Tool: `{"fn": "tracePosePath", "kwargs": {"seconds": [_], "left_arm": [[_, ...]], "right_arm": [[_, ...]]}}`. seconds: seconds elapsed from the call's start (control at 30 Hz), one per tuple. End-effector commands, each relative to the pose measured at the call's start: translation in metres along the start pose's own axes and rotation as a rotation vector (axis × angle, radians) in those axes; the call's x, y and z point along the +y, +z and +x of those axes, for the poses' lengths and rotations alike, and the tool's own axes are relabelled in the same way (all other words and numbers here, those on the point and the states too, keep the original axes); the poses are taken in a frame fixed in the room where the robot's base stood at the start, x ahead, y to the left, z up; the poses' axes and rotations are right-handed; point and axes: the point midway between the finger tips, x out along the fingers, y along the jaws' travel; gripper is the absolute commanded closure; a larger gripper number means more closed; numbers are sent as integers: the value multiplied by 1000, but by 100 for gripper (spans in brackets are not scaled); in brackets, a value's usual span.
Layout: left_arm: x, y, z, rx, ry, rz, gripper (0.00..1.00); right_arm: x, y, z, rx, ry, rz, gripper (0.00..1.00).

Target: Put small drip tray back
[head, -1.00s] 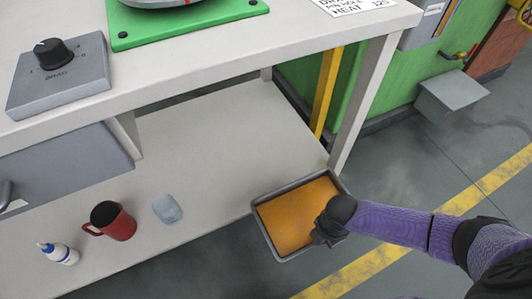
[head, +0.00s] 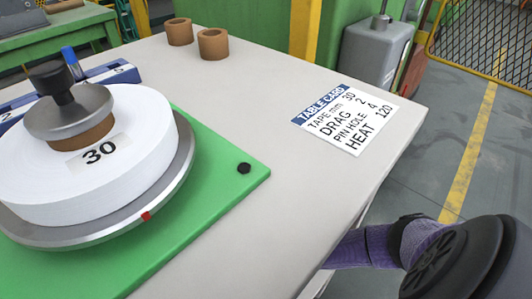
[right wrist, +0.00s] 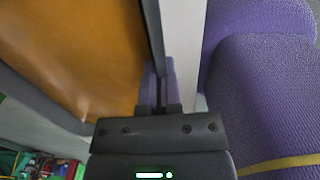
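The small drip tray (right wrist: 152,30) shows in the right wrist view, grey-walled with an orange-brown inside. It fills the upper left of that view. My right gripper (right wrist: 159,92) is at the tray's near wall, with its fingers close together on either side of that wall, shut on it. In the head view only my right arm shows at the lower right, beside the table edge; the gripper and tray are hidden below the tabletop or out of frame. My left gripper is not in view.
A pale upright post (right wrist: 183,45) stands close beside the tray wall in the right wrist view. In the head view, the tabletop (head: 260,85) holds a white tape roll (head: 60,165) on a green plate (head: 225,180), brown cores (head: 213,44) and a table card (head: 350,118).

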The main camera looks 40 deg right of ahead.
Motion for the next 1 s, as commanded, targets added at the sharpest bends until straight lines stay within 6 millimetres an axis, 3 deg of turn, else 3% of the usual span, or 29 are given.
{"fn": "tracePosePath", "kwargs": {"seconds": [0.33, 0.37, 0.4, 0.43, 0.53, 0.97, 1.0], "left_arm": [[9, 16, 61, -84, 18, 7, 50], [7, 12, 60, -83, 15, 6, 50], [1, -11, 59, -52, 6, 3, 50], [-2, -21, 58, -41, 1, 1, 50], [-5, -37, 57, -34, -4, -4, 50], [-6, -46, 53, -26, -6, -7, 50], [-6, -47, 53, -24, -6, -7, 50]], "right_arm": [[-4, 0, 89, 1, -12, 0, 100], [-2, 0, 88, 1, -8, 0, 100], [-2, 0, 91, 1, -5, 0, 100], [-2, 0, 93, 1, -4, 0, 100], [-1, 0, 99, 1, -1, 0, 100], [0, 0, 100, 0, 2, 0, 100], [0, 0, 100, 0, 0, 0, 94]]}}
